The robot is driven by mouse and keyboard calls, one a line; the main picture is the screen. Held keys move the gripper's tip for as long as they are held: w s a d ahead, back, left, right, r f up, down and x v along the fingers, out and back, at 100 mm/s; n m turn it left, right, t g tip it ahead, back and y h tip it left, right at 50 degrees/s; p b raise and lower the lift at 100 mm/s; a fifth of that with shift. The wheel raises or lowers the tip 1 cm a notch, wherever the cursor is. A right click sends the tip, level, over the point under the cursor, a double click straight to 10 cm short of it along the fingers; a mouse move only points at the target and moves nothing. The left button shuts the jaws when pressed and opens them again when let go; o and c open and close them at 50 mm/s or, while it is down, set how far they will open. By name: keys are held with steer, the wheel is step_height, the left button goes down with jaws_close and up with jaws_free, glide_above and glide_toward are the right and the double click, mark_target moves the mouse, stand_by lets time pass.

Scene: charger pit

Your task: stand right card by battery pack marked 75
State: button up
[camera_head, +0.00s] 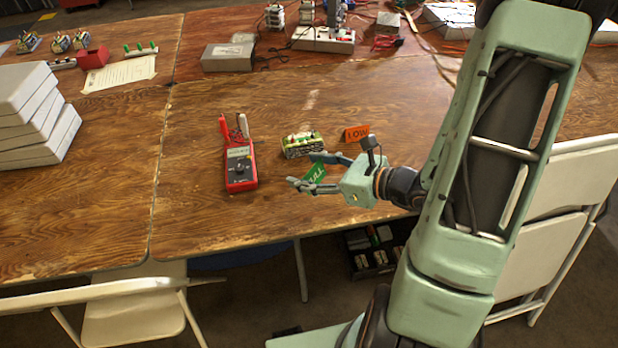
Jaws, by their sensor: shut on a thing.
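My gripper (304,170) is above the table's front part, pointing left. Its fingers are shut on a green card (316,174) with white lettering, which looks like FULL and appears tilted. An orange card (357,133) marked LOW stands upright on the table behind my gripper. A battery pack (302,144) lies just beyond my fingers, left of the orange card and apart from it. A red multimeter (240,168) lies left of the pack; its display is too small to read.
White boxes (33,115) are stacked at the left. A grey box (228,57), a power strip (323,40) and cables lie at the back. A red holder (93,57) and a paper sheet (120,73) lie back left. Folding chairs (130,310) stand at the front edge. The table left of the multimeter is clear.

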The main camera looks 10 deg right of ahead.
steer(key=f+b, duration=0.1)
steer(key=b, duration=0.1)
steer(key=shift+w+d+b, duration=0.1)
steer(key=shift+w+b, duration=0.25)
steer(key=shift+w, duration=0.05)
steer(key=w+f, duration=0.2)
steer(key=w, duration=0.1)
steer(key=w+d+f, duration=0.1)
steer(key=w+f, duration=0.3)
steer(key=w, duration=0.1)
steer(key=shift+w+d+f, duration=0.3)
steer(key=shift+d, duration=0.1)
steer(key=shift+w+f, duration=0.35)
steer(key=shift+f, duration=0.1)
steer(key=shift+d+f+b, duration=0.1)
steer(key=shift+f+b, duration=0.25)
steer(key=shift+f, duration=1.05)
steer(key=shift+f, duration=0.25)
steer(key=o, duration=0.7)
steer(key=shift+r, duration=0.1)
steer(key=shift+c, duration=0.2)
